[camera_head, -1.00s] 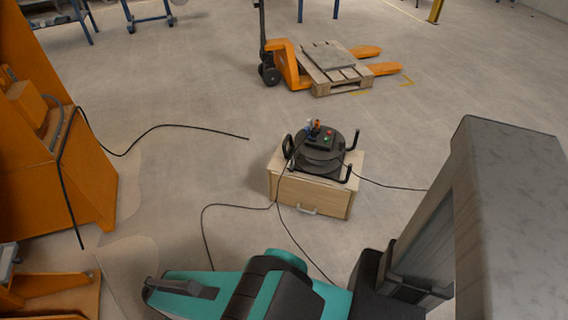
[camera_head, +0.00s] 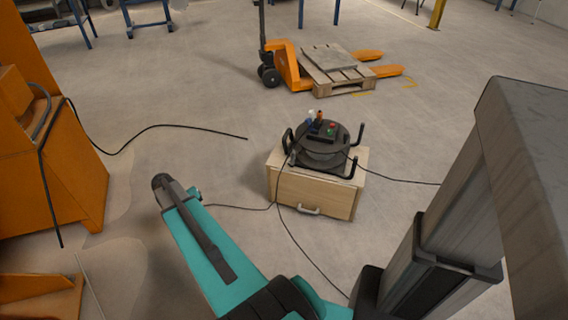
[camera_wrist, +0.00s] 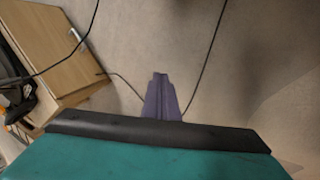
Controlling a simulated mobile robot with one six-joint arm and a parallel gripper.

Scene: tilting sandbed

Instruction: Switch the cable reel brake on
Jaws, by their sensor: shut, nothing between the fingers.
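The black cable reel (camera_head: 318,154) stands on a wooden box in the middle of the head view. Its top carries a panel with red and green parts (camera_head: 331,127) and blue and orange connectors (camera_head: 318,117). I cannot tell which part is the brake or how it is set. In the wrist view a dark part of the reel (camera_wrist: 14,108) shows at the left edge, cut off. My gripper (camera_wrist: 160,78) is a narrow purple shape in the wrist view, shut and empty, apart from the reel. In the head view its fingers are not visible.
The wooden box (camera_head: 312,193) has a front handle. Black cables (camera_head: 395,181) run from the reel across the floor. An orange machine (camera_head: 45,140) stands at left. A pallet truck (camera_head: 290,65) with a loaded pallet is behind. Floor between them is open.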

